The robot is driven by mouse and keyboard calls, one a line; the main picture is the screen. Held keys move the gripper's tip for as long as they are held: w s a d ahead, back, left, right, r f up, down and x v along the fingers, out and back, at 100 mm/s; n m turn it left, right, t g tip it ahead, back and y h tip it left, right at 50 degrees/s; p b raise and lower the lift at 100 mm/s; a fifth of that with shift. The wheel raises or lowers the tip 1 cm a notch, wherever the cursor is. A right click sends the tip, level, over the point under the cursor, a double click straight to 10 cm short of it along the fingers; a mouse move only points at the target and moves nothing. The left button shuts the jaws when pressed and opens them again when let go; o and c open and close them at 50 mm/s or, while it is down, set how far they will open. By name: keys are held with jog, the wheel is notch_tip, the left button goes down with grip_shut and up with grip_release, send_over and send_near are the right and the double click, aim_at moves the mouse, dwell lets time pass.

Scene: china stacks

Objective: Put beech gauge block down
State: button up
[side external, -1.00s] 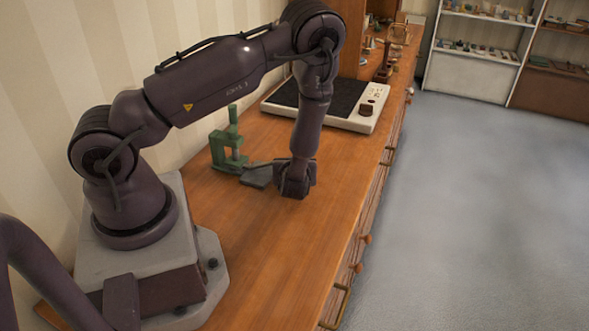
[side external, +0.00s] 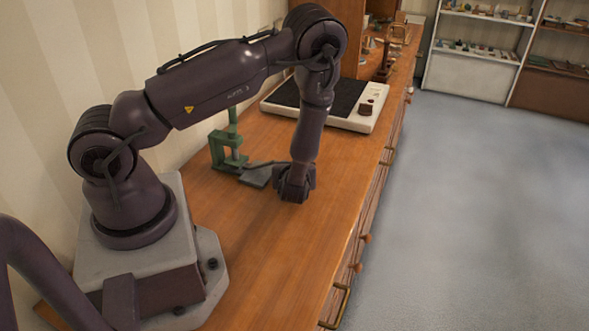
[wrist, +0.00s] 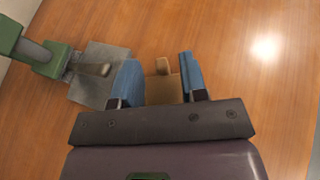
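The beech gauge block (wrist: 165,90) shows in the wrist view as a tan-brown piece with a small lighter peg at its far end. It sits between the two blue fingers of my gripper (wrist: 160,78), which appear to touch it on both sides. In the side view my gripper (side external: 293,192) points down low over the wooden bench top (side external: 245,235). The block is hidden there, and I cannot tell whether its underside touches the wood.
A green clamp-like stand (side external: 228,150) with a grey plate (side external: 256,176) is close to my gripper, on its left in the wrist view (wrist: 103,75). A white device with a dark top (side external: 372,123) stands farther back. Bare wood lies toward the bench's front edge.

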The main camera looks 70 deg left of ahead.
jog(key=v, duration=1.1)
jog(key=shift+d+r, duration=0.15)
jog(key=shift+d, duration=0.05)
jog(key=s+d+r+n+h, duration=0.2)
jog(key=s+r+n+h, duration=0.1)
jog(key=r+n, duration=0.4)
jog(key=s+d+r+n+h, duration=0.3)
jog(key=r+n+h, duration=0.2)
jog(key=r+n, duration=0.3)
jog(key=s+d+r+n+h, duration=0.2)
jog(key=r+n, duration=0.5)
jog(key=r, duration=0.5)
jog(key=shift+s+d+r+t+h, duration=0.3)
jog(key=shift+s+r+h, duration=0.1)
jog(key=shift+s+h, duration=0.55)
